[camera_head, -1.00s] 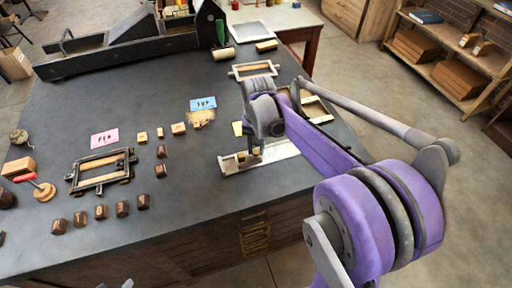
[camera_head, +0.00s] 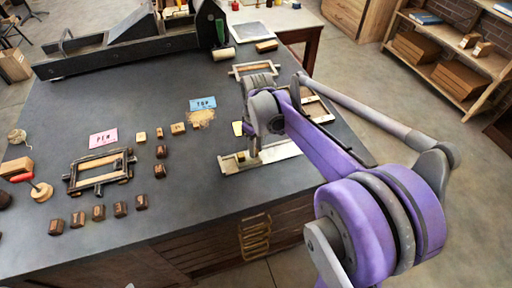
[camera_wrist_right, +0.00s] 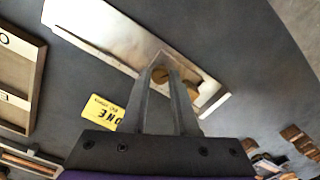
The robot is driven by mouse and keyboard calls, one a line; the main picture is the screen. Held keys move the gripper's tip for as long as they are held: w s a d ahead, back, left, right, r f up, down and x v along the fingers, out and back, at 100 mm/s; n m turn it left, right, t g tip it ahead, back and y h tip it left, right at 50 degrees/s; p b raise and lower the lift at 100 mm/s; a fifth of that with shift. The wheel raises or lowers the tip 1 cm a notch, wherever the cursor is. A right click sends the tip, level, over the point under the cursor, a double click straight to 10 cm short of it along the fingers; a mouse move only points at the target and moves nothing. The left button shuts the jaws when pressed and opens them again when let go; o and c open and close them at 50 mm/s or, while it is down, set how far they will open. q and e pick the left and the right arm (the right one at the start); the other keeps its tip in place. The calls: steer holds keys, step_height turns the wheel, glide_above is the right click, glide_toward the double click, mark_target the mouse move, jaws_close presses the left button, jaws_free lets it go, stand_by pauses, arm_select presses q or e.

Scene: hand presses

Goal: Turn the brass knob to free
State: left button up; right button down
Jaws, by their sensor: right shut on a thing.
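A flat metal tray with a raised edge (camera_head: 281,151) lies near the front edge of the dark table. It also shows in the right wrist view (camera_wrist_right: 100,22). The brass knob (camera_wrist_right: 161,75) is at the tray's end, between my right fingertips. My right gripper (camera_wrist_right: 163,72) points down at it and is shut on it; in the head view the gripper (camera_head: 252,153) stands over the tray's left part. The fingers hide part of the knob, and its turn position cannot be read. My left gripper is not in view.
A yellow card (camera_wrist_right: 102,111) lies beside the tray. Wooden frames (camera_head: 254,69) lie behind, one partly behind my arm. At left are a pink card (camera_head: 103,138), a dark frame (camera_head: 100,171) and several small blocks.

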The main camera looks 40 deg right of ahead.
steer(key=n, duration=0.6)
steer(key=shift+n, duration=0.3)
stand_by(0.5)
steer(key=c, duration=0.9)
jaws_free()
steer(key=shift+c, duration=0.2)
step_height(320, 180, up, 11)
steer(key=shift+w+f, duration=0.1)
